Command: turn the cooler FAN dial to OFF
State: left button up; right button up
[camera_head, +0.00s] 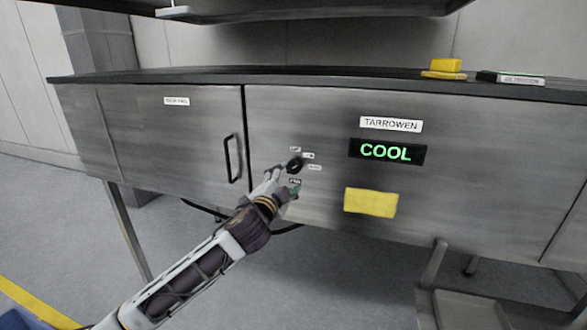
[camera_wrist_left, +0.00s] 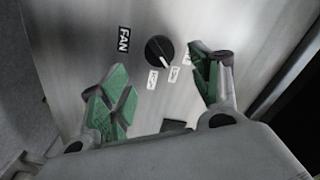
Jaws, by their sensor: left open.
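The black FAN dial (camera_head: 294,165) is on the steel front panel, left of the lit COOL display. Small white labels surround it. In the left wrist view the round dial (camera_wrist_left: 159,49) has a white pointer line, and the FAN label (camera_wrist_left: 124,39) is beside it. My left gripper (camera_head: 283,184) is close to the panel at the dial, just below it. In the wrist view its green-padded fingers (camera_wrist_left: 165,92) are spread apart, with the dial beyond and between them, not gripped. I cannot tell if a finger touches the panel. My right gripper is not in view.
A green COOL display (camera_head: 387,151), a TARROWEN label (camera_head: 391,124) and a yellow note (camera_head: 370,202) are on the panel. A door handle (camera_head: 233,158) stands out left of the dial. A yellow block (camera_head: 446,65) lies on the counter top (camera_head: 330,78).

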aim_at(294, 168)
pick_arm(q)
jog(key=shift+x, duration=1.8)
jog(key=shift+w+d+p, duration=0.25)
jog(key=shift+w+p, duration=0.15)
jog(key=shift+w, duration=0.25)
jog(key=shift+x, duration=1.65)
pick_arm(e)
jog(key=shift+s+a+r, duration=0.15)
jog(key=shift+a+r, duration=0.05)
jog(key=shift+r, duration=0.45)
pick_arm(q)
jog(key=shift+c, duration=0.2)
jog(key=shift+f, duration=0.1)
jog(key=c, duration=1)
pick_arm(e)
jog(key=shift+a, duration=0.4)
